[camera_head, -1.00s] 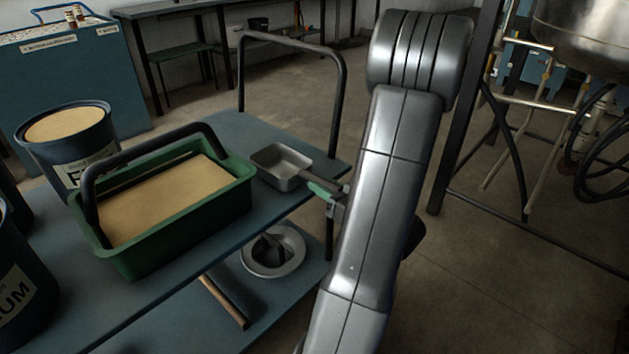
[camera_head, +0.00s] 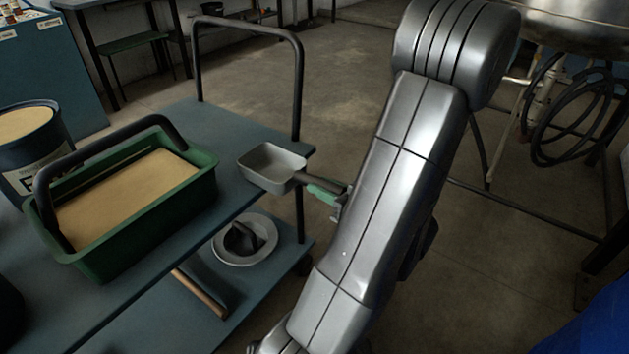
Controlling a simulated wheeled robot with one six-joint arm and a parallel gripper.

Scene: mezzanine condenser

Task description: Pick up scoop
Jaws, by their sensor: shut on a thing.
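The scoop (camera_head: 271,166) is a grey metal pan with a dark handle that points right toward my arm. The rest of the gripper is hidden behind my grey arm. The scoop's pan is level, at the right edge of the blue cart's top shelf (camera_head: 212,127), partly past that edge. I cannot tell how far above the shelf it is. The pan looks empty.
A green tote (camera_head: 205,190) of tan powder stands on the cart, left of the scoop. A blue drum (camera_head: 45,150) stands behind it. The cart's black rail (camera_head: 297,85) rises behind the scoop. Open floor lies behind the cart.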

